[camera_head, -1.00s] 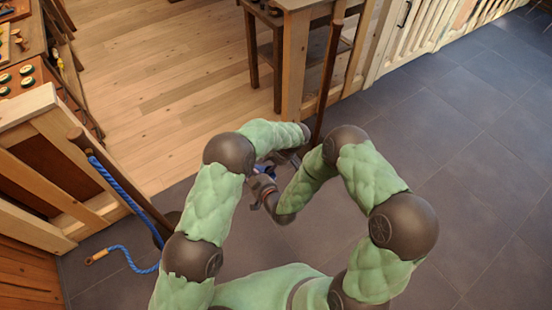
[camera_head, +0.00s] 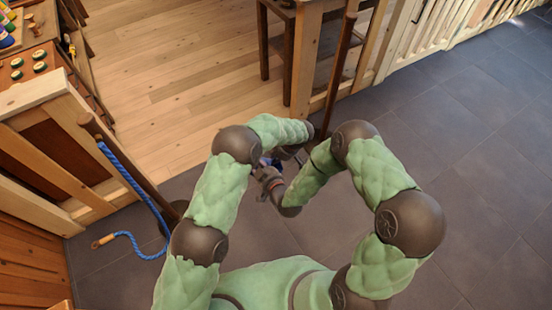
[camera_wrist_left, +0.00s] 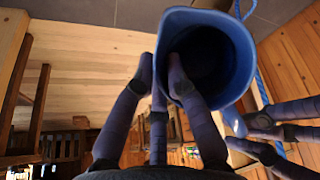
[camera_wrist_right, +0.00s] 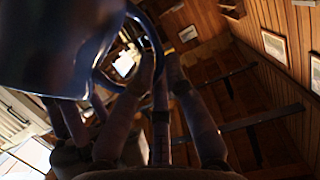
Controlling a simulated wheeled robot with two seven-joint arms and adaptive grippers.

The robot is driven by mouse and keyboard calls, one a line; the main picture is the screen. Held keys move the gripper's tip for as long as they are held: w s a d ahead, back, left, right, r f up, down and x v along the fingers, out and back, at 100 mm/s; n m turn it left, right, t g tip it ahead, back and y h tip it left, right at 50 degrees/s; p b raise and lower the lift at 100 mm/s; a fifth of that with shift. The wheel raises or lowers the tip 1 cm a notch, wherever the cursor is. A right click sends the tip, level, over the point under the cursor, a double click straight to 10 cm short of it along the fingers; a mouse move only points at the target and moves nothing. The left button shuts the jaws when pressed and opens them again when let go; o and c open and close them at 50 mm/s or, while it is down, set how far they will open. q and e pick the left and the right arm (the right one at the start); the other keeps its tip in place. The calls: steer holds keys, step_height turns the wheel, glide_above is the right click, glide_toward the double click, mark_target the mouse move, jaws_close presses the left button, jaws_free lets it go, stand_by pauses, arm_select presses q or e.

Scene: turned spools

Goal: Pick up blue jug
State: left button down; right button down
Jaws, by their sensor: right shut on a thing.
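The blue jug (camera_wrist_left: 236,52) fills the upper middle of the left wrist view, its dark open mouth facing that camera. My left gripper (camera_wrist_left: 163,68) has its fingers around the jug's rim, one outside and one over the mouth, with a small gap between the tips. In the right wrist view the jug (camera_wrist_right: 55,45) is dark at upper left, with its ring-shaped handle beside it. My right gripper (camera_wrist_right: 162,70) is shut on the jug at the handle. In the head view my left gripper (camera_head: 270,176) is small and the jug is mostly hidden by my arms.
A wooden gate with a blue rope (camera_head: 130,180) stands at left, the rope's end on the grey tiles. A wooden table (camera_head: 306,60) and a white railing (camera_head: 430,40) are at the back. The tiled floor at right is clear.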

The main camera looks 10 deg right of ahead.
arm_select(q)
steer(key=shift+s, duration=0.1)
arm_select(e)
steer(key=shift+w+r, duration=0.15)
steer(key=shift+r, duration=0.05)
steer(key=shift+r, duration=0.6)
arm_select(q)
steer(key=shift+f, duration=0.15)
steer(key=shift+s+f, duration=0.1)
arm_select(e)
steer(key=shift+r, duration=0.1)
arm_select(q)
steer(key=shift+r, duration=0.25)
arm_select(e)
steer(key=f+v, duration=0.1)
steer(key=v, duration=1.1)
